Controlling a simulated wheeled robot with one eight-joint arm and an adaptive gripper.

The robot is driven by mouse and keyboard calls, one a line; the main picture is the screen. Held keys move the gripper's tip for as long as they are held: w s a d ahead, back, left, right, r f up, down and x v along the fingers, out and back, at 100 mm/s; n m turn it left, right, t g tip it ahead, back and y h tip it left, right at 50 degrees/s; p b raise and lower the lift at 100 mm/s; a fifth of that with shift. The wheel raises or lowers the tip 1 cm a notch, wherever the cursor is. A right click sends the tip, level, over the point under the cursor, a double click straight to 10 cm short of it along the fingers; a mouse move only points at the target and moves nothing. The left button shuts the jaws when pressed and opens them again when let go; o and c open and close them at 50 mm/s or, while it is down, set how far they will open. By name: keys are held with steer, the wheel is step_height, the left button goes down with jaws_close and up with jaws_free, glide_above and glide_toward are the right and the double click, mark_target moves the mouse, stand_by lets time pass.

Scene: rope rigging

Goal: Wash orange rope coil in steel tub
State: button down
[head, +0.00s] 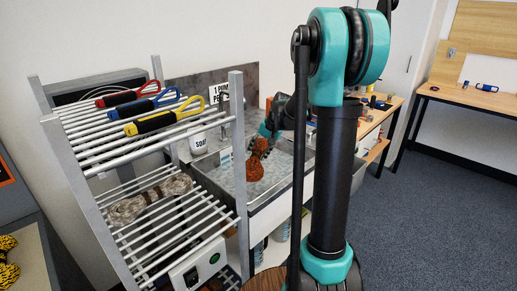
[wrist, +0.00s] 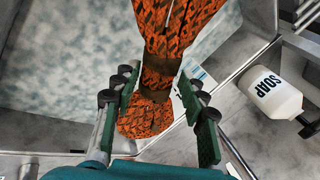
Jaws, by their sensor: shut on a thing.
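The orange rope coil (head: 256,168), flecked with black and bound by a dark band, hangs over the steel tub (head: 284,189). My gripper (head: 266,133) is above it. In the wrist view the coil (wrist: 152,78) lies between the two green finger pads of my gripper (wrist: 155,105), which is shut on its banded middle. Pale rippled water (wrist: 75,65) shows in the tub behind the coil. In the head view the coil's lower end is low over the water; I cannot tell whether it touches it.
A white soap bottle (head: 199,143) stands at the tub's back left. A workbench (head: 470,95) is at right.

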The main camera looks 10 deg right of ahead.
steer(key=shift+f, duration=7.3)
steer(key=shift+w+a, duration=0.25)
steer(key=shift+a, duration=0.5)
steer(key=shift+w+a, duration=0.3)
steer(key=shift+a, duration=0.5)
steer(key=shift+w+a, duration=0.25)
steer(key=shift+a, duration=0.5)
